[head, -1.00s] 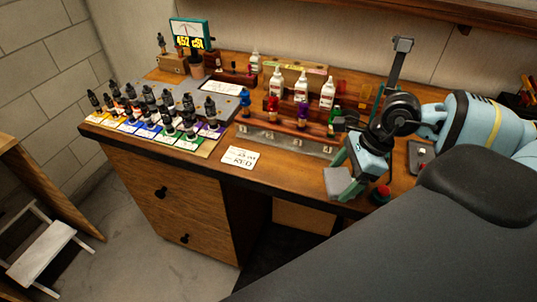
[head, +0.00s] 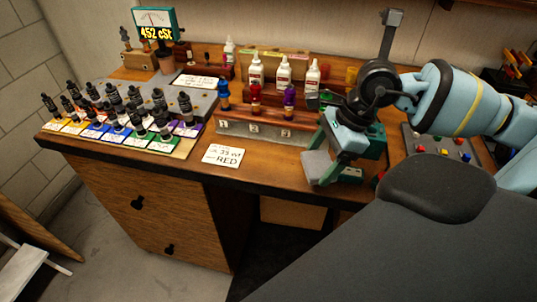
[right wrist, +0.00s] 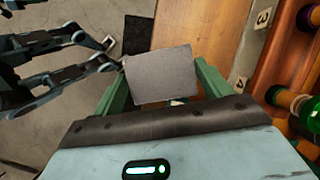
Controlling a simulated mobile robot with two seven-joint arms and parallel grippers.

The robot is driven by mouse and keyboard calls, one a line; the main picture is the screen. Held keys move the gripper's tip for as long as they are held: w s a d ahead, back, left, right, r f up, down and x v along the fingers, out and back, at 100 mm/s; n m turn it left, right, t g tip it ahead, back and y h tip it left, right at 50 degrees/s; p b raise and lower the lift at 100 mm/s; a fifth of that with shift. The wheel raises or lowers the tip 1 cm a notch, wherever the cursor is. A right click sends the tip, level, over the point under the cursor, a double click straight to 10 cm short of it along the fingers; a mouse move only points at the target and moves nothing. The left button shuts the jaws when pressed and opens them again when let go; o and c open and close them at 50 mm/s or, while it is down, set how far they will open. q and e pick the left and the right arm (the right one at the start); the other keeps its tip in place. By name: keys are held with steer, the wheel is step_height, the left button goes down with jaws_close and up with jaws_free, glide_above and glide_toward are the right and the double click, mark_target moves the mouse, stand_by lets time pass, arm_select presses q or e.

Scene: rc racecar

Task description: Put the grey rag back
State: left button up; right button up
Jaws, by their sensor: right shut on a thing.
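My right gripper (head: 328,168) is above the front edge of the wooden desk, right of the middle in the head view. It is shut on the grey rag (right wrist: 160,75), a flat, square-looking piece that sticks out past the green fingers in the right wrist view. My left gripper is not clearly seen in either view.
A rail with numbered slots (head: 262,134) and colored bottles stands behind the gripper, with white bottles (head: 283,72) further back. A card marked RED (head: 227,156) lies to the left. A button panel (head: 440,147) is at the right. Dropper bottles (head: 160,100) fill the left.

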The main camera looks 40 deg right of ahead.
steer(key=shift+w+a+f+b, duration=0.1)
steer(key=shift+w+a+b, duration=0.35)
steer(key=shift+w, duration=0.3)
steer(key=p, duration=0.2)
glide_toward(266, 165)
steer(key=shift+s+a+f, duration=0.3)
steer(key=shift+a+f, duration=0.35)
steer(key=shift+f, duration=0.05)
steer(key=shift+w+a+f, duration=0.2)
steer(key=shift+w, duration=0.3)
steer(key=shift+w+a, duration=0.1)
steer(key=shift+w, duration=0.1)
steer(key=shift+w+a+f, duration=0.1)
steer(key=shift+w+f, duration=0.05)
steer(key=shift+f, duration=0.2)
step_height(266, 165, down, 3)
steer(key=shift+r, duration=0.1)
arm_select(q)
steer(key=shift+w+r, duration=0.5)
steer(key=shift+r, duration=0.25)
steer(key=shift+a, duration=0.1)
